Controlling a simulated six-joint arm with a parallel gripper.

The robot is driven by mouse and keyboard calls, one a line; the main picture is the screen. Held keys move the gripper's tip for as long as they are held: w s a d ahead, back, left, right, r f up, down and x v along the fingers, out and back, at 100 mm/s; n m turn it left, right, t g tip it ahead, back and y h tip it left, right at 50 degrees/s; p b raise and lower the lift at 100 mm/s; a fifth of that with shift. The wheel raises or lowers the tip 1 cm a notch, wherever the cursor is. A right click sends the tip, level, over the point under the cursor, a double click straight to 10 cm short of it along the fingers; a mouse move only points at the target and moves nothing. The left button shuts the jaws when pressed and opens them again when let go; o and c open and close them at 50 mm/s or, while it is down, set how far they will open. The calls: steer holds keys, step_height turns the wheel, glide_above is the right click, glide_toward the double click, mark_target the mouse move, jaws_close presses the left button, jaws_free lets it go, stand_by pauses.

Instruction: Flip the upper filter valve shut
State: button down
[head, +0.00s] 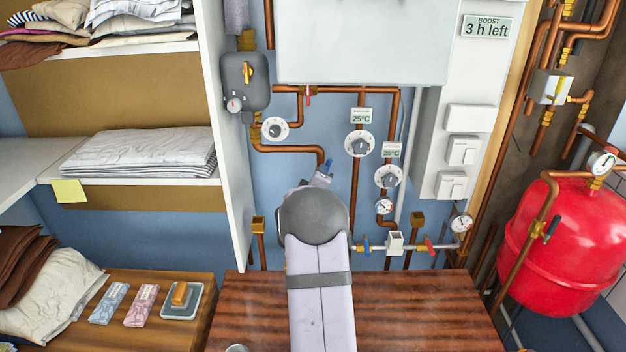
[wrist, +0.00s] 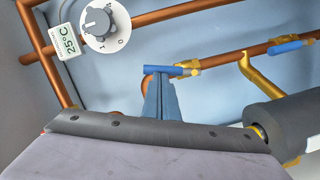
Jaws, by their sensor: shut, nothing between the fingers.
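The upper valve's blue lever (wrist: 168,71) lies roughly along its copper pipe in the wrist view. Its blue tip (head: 328,164) shows just above my wrist in the head view. A second blue lever (wrist: 288,47) sits further along the same pipe, beyond a brass branch. A dark grey cylinder (wrist: 285,122) with brass ends, possibly the filter, is at the right. My gripper (wrist: 160,78) is shut and empty, its fingertips overlapping the upper lever in the picture. I cannot tell whether they touch. My wrist hides most of this pipe in the head view.
Thermostat dials (head: 359,144) and (head: 388,177) are right of my wrist; one dial (wrist: 105,22) also shows in the wrist view. A white shelf unit (head: 222,130) stands left. A wooden worktop (head: 420,310) lies below, and a red tank (head: 560,250) is far right.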

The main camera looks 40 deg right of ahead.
steer(key=s+d+f+m+b, duration=0.1)
steer(key=m+b, duration=0.1)
steer(key=b, duration=0.2)
steer(key=s+d+m+y+b, duration=0.1)
steer(key=m+b, duration=0.1)
steer(key=b, duration=0.2)
steer(key=s+d+f+m+b, duration=0.1)
steer(key=m+b, duration=0.1)
steer(key=b, duration=0.2)
steer(key=shift+s+d+f+m+y, duration=0.25)
steer(key=shift+d+f+m+y, duration=0.05)
steer(key=shift+f+m+y, duration=0.1)
steer(key=shift+r, duration=0.1)
steer(key=r+b+v, duration=0.2)
steer(key=v, duration=1.1)
steer(key=shift+w+d, duration=0.2)
